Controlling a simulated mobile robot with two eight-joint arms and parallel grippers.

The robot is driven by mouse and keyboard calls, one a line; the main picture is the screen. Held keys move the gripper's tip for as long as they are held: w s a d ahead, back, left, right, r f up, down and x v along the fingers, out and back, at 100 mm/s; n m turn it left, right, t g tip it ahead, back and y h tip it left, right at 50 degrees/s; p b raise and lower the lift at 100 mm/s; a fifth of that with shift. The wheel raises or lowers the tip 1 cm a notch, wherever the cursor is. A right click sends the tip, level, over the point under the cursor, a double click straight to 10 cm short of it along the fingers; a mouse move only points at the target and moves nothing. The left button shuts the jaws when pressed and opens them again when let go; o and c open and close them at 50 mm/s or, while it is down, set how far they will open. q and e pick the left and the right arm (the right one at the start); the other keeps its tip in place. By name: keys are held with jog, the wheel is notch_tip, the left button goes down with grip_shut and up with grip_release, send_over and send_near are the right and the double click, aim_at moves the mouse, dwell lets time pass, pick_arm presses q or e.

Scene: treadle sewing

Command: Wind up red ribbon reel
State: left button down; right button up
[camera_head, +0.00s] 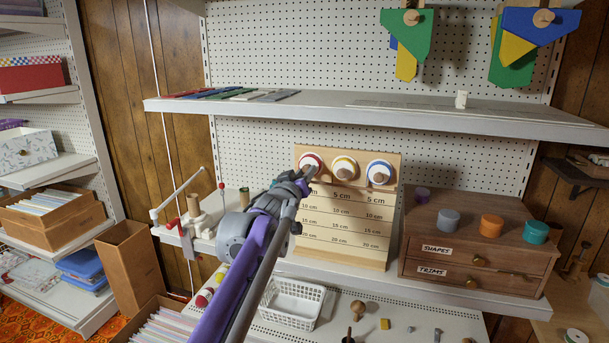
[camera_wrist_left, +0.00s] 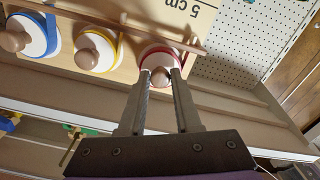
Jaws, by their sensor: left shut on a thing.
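The red ribbon reel (camera_head: 311,160) is the leftmost of three white reels on the upright wooden board (camera_head: 343,262). It has a red rim and a wooden knob at its centre. In the left wrist view the red reel (camera_wrist_left: 151,53) is at upper middle, with its knob (camera_wrist_left: 160,77) between my fingertips. My left gripper (camera_head: 306,174) is shut on that knob and partly hides the reel in the head view; it also shows in the left wrist view (camera_wrist_left: 161,78). My right gripper is in neither view.
A yellow-rimmed reel (camera_head: 344,166) and a blue-rimmed reel (camera_head: 378,172) sit to the right on the board. A wooden drawer box (camera_head: 479,270) stands right of it. A white basket (camera_head: 291,304) is below. A shelf (camera_head: 370,117) runs above the reels.

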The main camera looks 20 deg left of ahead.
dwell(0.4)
pick_arm(q)
jog(key=c, duration=0.6)
grip_release()
jog(key=s+b, duration=0.1)
jog(key=s, duration=1)
jog(key=shift+a, duration=0.15)
jog(key=shift+w, duration=0.1)
jog(key=s+d+f+m+g+p, duration=0.1)
jog(key=s+f+g, duration=0.3)
jog(key=s+f, duration=0.7)
jog(key=s+d+f+m+g+p, duration=0.1)
jog(key=s+f+g, duration=0.3)
jog(key=s+f, duration=0.7)
jog(key=s+d+f+m+g+p, duration=0.1)
jog(key=s+f+g, duration=0.3)
jog(key=s+f, duration=0.7)
jog(key=shift+s+d+m+g+y+p, duration=0.15)
jog(key=shift+s+m+g+y+p, duration=0.2)
jog(key=shift+s+p, duration=0.7)
